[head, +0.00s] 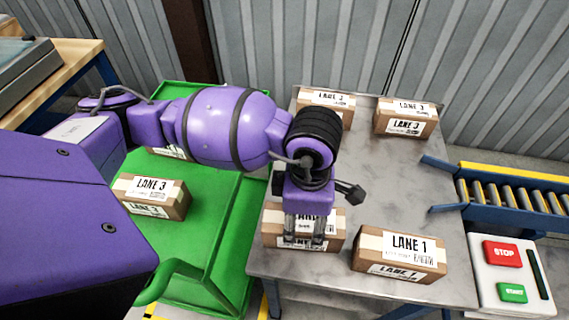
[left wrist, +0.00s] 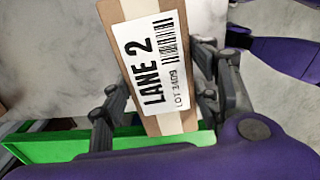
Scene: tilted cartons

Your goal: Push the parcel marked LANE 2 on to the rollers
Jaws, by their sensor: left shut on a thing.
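The parcel marked LANE 2 (left wrist: 150,65) is a brown carton with white tape and a white label. In the head view this parcel (head: 274,224) lies at the front left of the grey metal table (head: 345,160), partly hidden by my left gripper (head: 305,238). The gripper points down over it and is shut on it, with a finger on each side in the left wrist view (left wrist: 160,110). The rollers (head: 520,197) are at the right, beyond the table's right edge. My right gripper is not in view.
A LANE 1 parcel (head: 400,254) lies just right of the held parcel. Two LANE 3 parcels (head: 326,106) (head: 406,118) stand at the table's back. A green cart (head: 205,255) holds another LANE 3 parcel (head: 151,196). A stop/start panel (head: 513,272) is front right. The table's middle is clear.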

